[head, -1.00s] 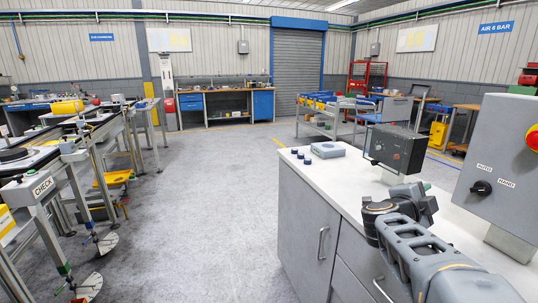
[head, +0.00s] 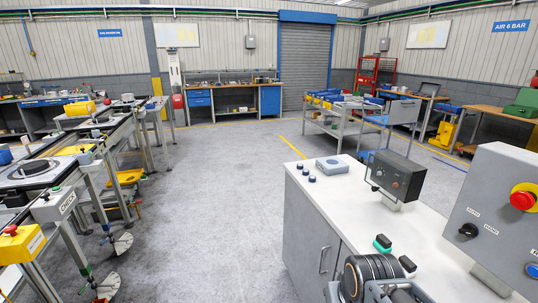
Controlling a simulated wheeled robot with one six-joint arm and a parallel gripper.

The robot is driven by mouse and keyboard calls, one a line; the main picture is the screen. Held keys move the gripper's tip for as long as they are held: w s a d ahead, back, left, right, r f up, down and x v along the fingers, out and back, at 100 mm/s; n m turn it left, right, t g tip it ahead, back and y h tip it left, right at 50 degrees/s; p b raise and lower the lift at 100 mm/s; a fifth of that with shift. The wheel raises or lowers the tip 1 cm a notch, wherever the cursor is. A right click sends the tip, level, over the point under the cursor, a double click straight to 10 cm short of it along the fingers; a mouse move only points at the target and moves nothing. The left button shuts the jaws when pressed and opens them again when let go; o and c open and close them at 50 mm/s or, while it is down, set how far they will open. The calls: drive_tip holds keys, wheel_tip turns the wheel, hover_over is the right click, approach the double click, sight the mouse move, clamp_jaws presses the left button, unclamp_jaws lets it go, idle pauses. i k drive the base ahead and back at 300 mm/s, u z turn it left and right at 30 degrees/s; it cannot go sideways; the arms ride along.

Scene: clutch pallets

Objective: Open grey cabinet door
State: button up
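The grey cabinet (head: 298,204) stands at the lower right under a white worktop. Its door (head: 313,240) is shut, with a vertical metal bar handle (head: 323,260) near the door's right edge. My gripper (head: 396,254) is at the lower right, to the right of the handle in the picture, and appears above the worktop. Its two fingertips, one with a green patch, stand apart with nothing visible between them. My arm hides the cabinet front right of the handle.
On the worktop (head: 345,190) are small dark knobs, a grey box (head: 332,165), a dark control box (head: 397,177) and a grey panel with a red button (head: 522,200). A conveyor bench (head: 60,190) stands left. The floor (head: 220,215) between is clear.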

sight(311, 248)
drive_tip(key=u, duration=0.05)
drive_tip(key=k, duration=0.6)
drive_tip(key=u, duration=0.45)
drive_tip(key=i, duration=1.35)
drive_tip(key=u, duration=0.65)
